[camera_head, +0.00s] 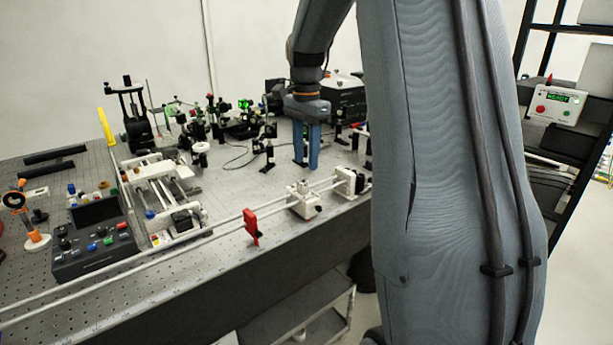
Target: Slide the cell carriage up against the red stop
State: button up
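The red stop (251,226) stands upright on the pair of pale rails along the bench's front edge. A white carriage (304,202) with a small block on top sits on the rails to the right of the stop, with a clear gap between them. It looks like the cell carriage. My gripper (313,168) hangs pointing down above the bench, behind the rails in the picture and apart from the carriage.
Another white block (349,182) sits farther right on the rails, partly near my arm. Optical posts (268,150) stand close to my gripper. A control box (93,240) and a white railed device (160,205) are at left. Bare bench (235,190) lies behind the rails.

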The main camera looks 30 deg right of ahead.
aim_at(303, 195)
notch_tip(303, 195, down, 8)
jog(key=shift+r+p, duration=0.15)
jog(key=shift+p, duration=0.55)
jog(key=shift+c, duration=0.4)
